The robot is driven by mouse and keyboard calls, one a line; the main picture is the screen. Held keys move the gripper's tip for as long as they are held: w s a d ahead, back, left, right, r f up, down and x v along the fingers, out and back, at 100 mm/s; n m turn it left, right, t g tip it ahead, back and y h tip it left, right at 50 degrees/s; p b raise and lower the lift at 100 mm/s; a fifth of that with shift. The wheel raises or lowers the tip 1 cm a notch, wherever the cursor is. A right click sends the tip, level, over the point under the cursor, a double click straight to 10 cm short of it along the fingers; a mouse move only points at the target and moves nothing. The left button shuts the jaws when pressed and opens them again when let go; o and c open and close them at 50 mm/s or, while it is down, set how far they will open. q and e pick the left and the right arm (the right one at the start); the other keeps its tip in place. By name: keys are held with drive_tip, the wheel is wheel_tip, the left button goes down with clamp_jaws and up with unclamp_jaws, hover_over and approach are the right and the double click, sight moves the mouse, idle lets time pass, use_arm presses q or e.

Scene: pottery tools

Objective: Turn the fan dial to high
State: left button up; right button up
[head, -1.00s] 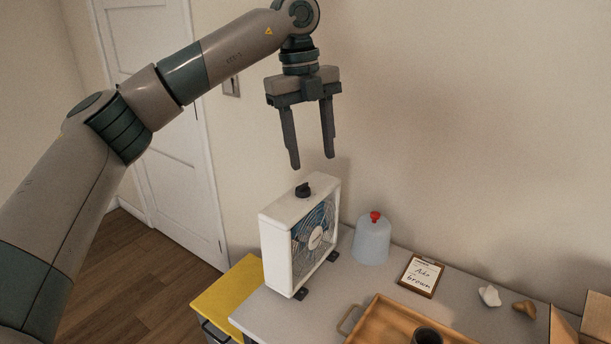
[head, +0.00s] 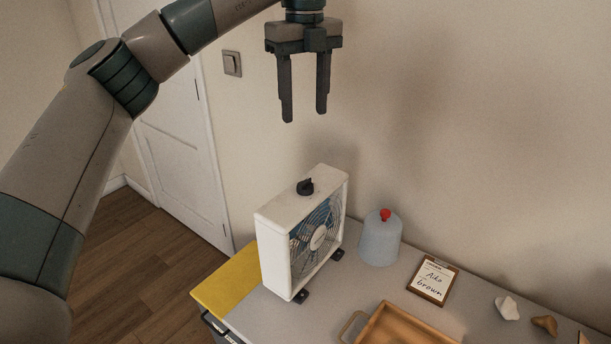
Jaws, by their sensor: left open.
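A white box fan (head: 275,250) with a blue-grey grille stands upright at the left end of the grey table. Its black dial (head: 305,186) sits on the top face, and nothing covers it. The dial's markings are too small to read. My left gripper (head: 304,120) is open and empty, pointing down, well above the dial and apart from it. My right gripper is out of view.
A grey jug with a red cap (head: 380,238) stands right of the fan. A clipboard (head: 433,280), two small lumps (head: 508,307) and a wooden tray (head: 402,328) lie farther right. A yellow surface (head: 232,283) adjoins the table's left end. The wall is close behind.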

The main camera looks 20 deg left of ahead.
use_arm(q)
drive_tip(key=f, duration=0.1)
drive_tip(key=p, duration=0.2)
hover_over(305, 181)
wheel_tip(305, 181, down, 10)
drive_tip(key=shift+r, duration=0.1)
wheel_tip(305, 181, down, 5)
drive_tip(key=shift+f+p, duration=0.1)
drive_tip(key=shift+p, duration=0.4)
drive_tip(key=shift+f, duration=0.85)
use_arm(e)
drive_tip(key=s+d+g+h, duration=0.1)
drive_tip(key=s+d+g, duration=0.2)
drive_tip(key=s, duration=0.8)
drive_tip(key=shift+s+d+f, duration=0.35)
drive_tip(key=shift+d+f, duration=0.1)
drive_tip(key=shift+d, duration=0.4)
use_arm(q)
drive_tip(key=shift+c, duration=0.5)
drive_tip(key=c, duration=1)
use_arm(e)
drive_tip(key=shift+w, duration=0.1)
